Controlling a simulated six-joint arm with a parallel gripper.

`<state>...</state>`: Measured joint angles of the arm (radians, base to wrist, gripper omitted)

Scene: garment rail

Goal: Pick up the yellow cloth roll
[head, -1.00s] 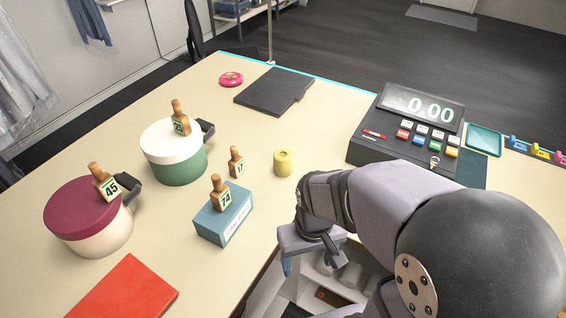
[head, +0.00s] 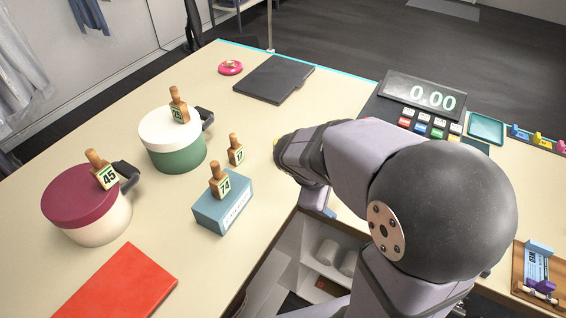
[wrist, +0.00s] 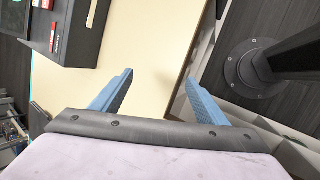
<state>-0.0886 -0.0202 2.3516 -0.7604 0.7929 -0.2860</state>
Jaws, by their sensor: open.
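The yellow cloth roll (head: 277,143) stands on the counter in the head view. The roll does not show in the wrist view. My gripper (wrist: 158,82) is open in the wrist view, with two blue fingers apart and bare cream counter between and beyond them. In the head view my wrist hides most of the gripper, so its exact distance from the roll cannot be told.
A small wooden stamp 17 (head: 236,150) stands left of the roll. A blue box (head: 222,212) carries stamp 74. Two lidded pots (head: 175,153) stand further left. The cash register (head: 388,112) is at the right. An open shelf cavity (head: 300,235) lies below the counter edge.

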